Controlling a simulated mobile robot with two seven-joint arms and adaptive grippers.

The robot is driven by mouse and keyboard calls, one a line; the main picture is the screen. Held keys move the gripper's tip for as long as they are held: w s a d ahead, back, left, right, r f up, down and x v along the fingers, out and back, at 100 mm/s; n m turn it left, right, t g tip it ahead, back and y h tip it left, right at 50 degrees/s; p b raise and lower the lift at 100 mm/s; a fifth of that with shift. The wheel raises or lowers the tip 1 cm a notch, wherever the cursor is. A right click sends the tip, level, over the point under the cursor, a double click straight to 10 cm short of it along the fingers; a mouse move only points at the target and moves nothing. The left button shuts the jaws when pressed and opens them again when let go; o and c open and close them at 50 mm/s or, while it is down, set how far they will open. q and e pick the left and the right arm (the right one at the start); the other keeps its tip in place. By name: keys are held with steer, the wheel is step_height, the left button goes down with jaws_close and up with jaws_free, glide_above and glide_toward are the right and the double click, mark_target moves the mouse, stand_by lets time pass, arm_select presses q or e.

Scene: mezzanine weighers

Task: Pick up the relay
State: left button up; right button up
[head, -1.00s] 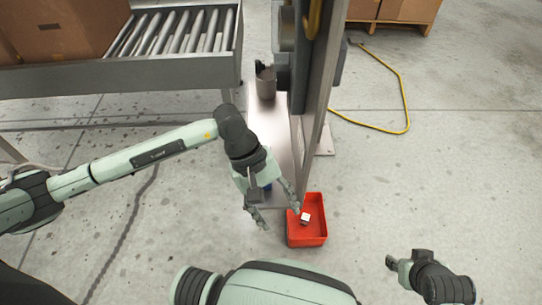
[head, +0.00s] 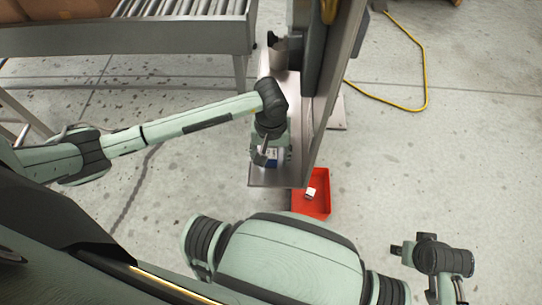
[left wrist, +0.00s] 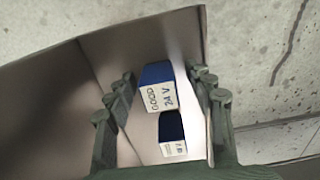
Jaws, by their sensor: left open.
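In the head view a bit of the relay's blue (head: 271,163) shows at my left gripper (head: 270,156), over the metal shelf. My right gripper (head: 402,250) is at the lower right, far from the relay; its jaw state is unclear.
A red bin (head: 325,208) with a small white and dark item (head: 310,194) stands on the floor beside the shelf (head: 258,178). A tall metal post (head: 325,95) rises close to the right of my left gripper. A roller conveyor (head: 150,38) is at upper left.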

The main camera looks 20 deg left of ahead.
arm_select(q)
steer(key=c, duration=1.2)
jaws_close()
steer(key=shift+r, duration=0.15)
